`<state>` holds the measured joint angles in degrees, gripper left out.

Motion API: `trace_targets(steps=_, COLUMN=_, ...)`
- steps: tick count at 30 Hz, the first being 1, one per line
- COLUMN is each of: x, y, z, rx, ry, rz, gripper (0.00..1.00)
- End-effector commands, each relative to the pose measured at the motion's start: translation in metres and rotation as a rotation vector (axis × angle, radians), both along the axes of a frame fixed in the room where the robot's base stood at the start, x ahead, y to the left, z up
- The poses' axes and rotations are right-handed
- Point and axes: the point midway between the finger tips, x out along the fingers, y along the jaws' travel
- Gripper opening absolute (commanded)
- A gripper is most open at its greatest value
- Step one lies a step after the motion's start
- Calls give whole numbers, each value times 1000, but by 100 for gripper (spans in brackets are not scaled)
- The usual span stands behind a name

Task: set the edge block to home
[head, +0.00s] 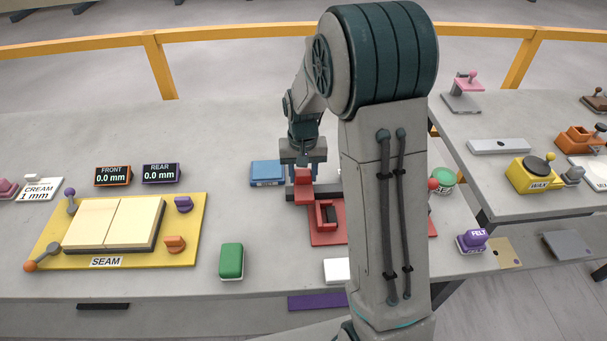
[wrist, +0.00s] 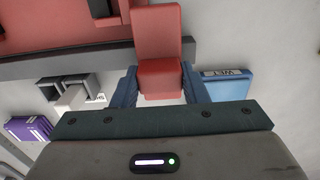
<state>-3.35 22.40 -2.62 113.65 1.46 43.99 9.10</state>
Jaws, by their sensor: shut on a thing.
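A red block (head: 302,187), which I take to be the edge block, is held between the blue fingers of my gripper (head: 303,172). In the wrist view the red block (wrist: 157,45) stands between the two fingers of my gripper (wrist: 162,88), which is shut on it. The block overlaps the end of a dark grey bar (wrist: 60,65) that runs along a red plate (head: 318,239). I cannot tell whether it slides on the bar or is fixed to it. No home mark is readable. My arm hides the plate's right part.
A red, dark-topped piece (head: 326,213) stands on the plate. A blue block (head: 267,173) is close left of my gripper. A green block (head: 231,260) and the yellow SEAM board (head: 186,215) lie farther left. A purple FELT block (head: 472,241) is at right.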

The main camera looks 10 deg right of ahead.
Motion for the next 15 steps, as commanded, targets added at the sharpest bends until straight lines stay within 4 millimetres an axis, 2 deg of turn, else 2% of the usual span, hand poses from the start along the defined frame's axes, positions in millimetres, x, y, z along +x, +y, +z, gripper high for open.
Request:
trace_targets(steps=8, x=1, y=0, z=1, rx=0, ry=-1, rz=-4, gripper=0)
trace_targets(steps=9, x=1, y=0, z=1, rx=0, ry=-1, rz=-4, gripper=45)
trace_targets(steps=11, x=0, y=0, z=1, rx=0, ry=-1, rz=-3, gripper=62)
trace_targets(steps=15, x=0, y=2, z=0, rx=0, ry=-1, rz=0, gripper=62)
